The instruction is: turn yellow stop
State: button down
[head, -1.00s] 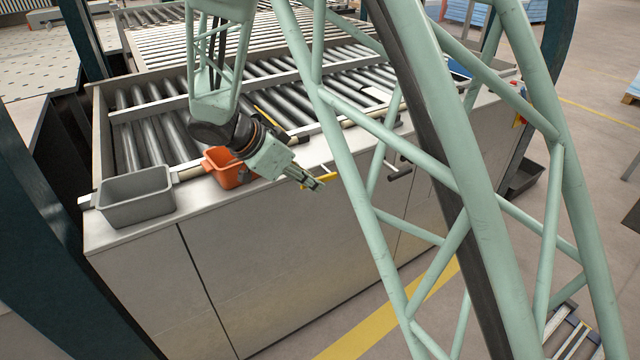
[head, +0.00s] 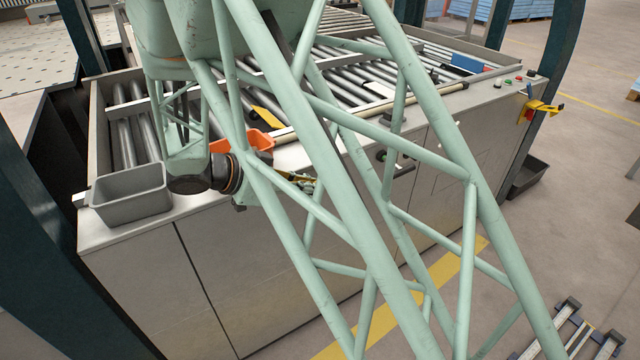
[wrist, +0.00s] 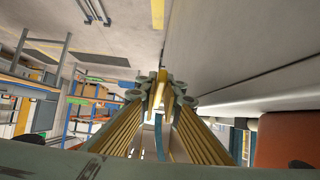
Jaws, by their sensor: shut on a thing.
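The yellow stop is a narrow yellow piece (wrist: 160,88) between my gripper's fingertips in the wrist view. My gripper (wrist: 163,95) is shut on it. In the head view, my gripper (head: 302,182) is at the front edge of the machine's counter, just right of the orange bin. Green lattice struts of my arm partly cover it there. A bit of yellow shows beside the fingers, but the stop's full shape and its mount are hidden.
An orange bin (head: 258,141) and a grey bin (head: 132,196) stand on the counter to the left. Rollers (head: 345,75) lie behind. A handle (head: 405,168) sticks out from the front panel to the right. A yellow-and-red device (head: 540,110) hangs at the far right corner.

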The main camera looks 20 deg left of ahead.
jog(key=shift+f, duration=0.1)
dwell(0.3)
jog(key=c, duration=2.8)
grip_release()
jog(key=shift+s+a, duration=0.1)
jog(key=shift+v, duration=5.9)
